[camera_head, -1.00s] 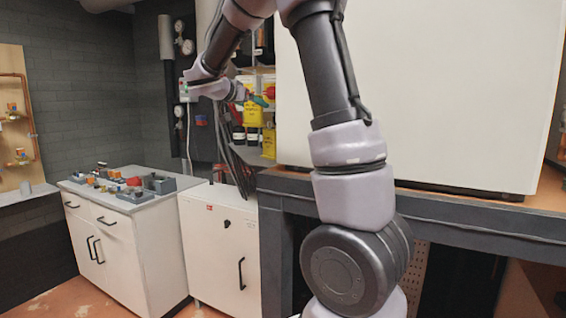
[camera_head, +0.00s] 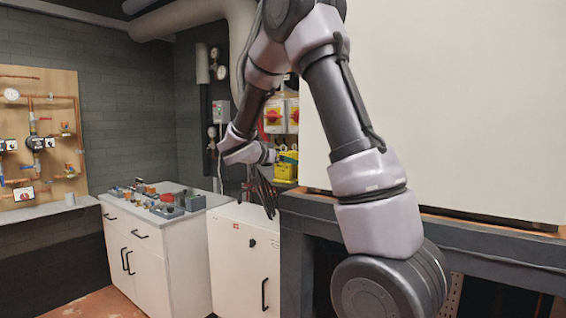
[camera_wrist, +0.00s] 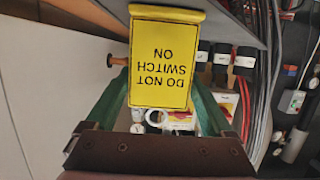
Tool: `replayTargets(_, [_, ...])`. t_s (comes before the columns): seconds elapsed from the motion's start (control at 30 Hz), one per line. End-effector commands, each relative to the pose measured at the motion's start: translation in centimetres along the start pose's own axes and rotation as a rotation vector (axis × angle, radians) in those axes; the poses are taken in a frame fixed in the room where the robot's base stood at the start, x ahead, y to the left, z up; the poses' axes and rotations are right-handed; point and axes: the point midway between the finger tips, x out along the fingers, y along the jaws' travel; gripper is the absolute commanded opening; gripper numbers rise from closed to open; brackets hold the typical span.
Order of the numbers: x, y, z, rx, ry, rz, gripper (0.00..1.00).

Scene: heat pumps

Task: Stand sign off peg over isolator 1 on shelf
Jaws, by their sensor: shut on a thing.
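My gripper (camera_wrist: 160,103) is shut on a yellow sign (camera_wrist: 160,62) reading "DO NOT SWITCH ON", upside down in the wrist view. Its green fingers lie along the sign's two sides. A wooden peg (camera_wrist: 118,61) shows left of the sign, apart from it. In the head view, my gripper is partly hidden by my wrist, near yellow items (camera_head: 286,166) low on the shelving. Two isolators with red handles on yellow plates, a left one (camera_head: 273,116) and a right one (camera_head: 293,115), hang above. I cannot tell which is isolator 1. The shelf surface is mostly hidden.
A large white cabinet (camera_head: 450,100) stands close on the right, above a dark bench frame (camera_head: 420,232). Black labelled items (camera_wrist: 222,57) and red and grey cables (camera_wrist: 272,60) are right of the sign. A low white cupboard (camera_head: 235,260) stands below my arm.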

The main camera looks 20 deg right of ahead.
Motion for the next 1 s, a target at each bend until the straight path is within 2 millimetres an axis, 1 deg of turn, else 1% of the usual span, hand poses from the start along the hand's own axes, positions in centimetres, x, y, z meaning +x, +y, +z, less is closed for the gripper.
replayTargets(0.3, [0.1,0.0,0.2,0.000,0.000,0.000,0.43])
replayTargets(0.33, [0.1,0.0,0.2,0.000,0.000,0.000,0.91])
replayTargets(0.37, [0.1,0.0,0.2,0.001,0.000,0.000,1.00])
replayTargets(0.63, [0.0,0.0,0.1,0.002,0.000,0.000,1.00])
replayTargets(0.7, [-0.3,-0.1,-0.1,0.001,0.000,-0.002,1.00])
replayTargets(0.77, [-1.1,-0.1,-0.1,0.001,0.001,-0.002,1.00])
replayTargets(0.87, [-2.9,-0.1,-0.1,0.003,0.000,-0.003,1.00])
replayTargets(1.0, [-6.1,-0.1,-0.1,0.002,0.000,-0.004,1.00])
